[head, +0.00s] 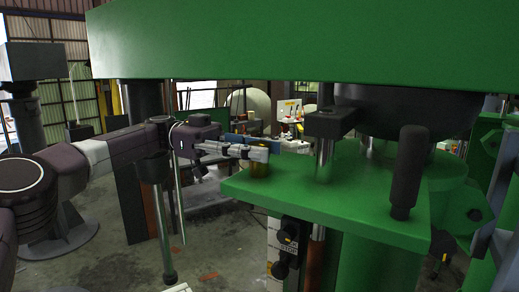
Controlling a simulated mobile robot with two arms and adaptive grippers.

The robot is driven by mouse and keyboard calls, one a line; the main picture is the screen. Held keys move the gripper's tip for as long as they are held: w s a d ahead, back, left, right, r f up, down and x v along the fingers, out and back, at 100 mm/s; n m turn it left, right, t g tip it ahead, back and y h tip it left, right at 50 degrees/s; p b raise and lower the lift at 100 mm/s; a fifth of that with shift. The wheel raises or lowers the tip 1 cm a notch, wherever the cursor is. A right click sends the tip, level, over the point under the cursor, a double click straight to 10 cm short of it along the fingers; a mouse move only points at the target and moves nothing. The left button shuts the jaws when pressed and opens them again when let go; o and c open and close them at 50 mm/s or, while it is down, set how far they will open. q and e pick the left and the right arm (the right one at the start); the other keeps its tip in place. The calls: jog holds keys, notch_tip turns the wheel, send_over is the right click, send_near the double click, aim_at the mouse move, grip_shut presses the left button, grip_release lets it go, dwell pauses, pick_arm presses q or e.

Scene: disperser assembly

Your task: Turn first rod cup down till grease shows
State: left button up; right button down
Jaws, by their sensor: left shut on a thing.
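The rod cup (260,168) is a small brass-coloured cylinder at the left corner of the green plate (290,193). My left gripper (262,153) reaches in from the left, with its grey fingers level over the cup. It is shut on the cup's upper part, which the fingers mostly hide. A bright steel rod (323,160) stands on the plate to the right, under a black clamp block (330,122). I cannot make out any grease. My right gripper is not in view.
A large green beam (300,40) spans the top, above my left arm. A black upright handle (408,170) stands on the plate at right. A black switch box (292,240) hangs below the plate. Open concrete floor (110,262) lies at lower left.

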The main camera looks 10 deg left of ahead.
pick_arm(q)
jog(key=o, duration=1.1)
jog(key=shift+o, duration=0.2)
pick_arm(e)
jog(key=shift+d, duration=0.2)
pick_arm(q)
jog(key=shift+n+t, duration=0.4)
jog(key=shift+t, duration=0.2)
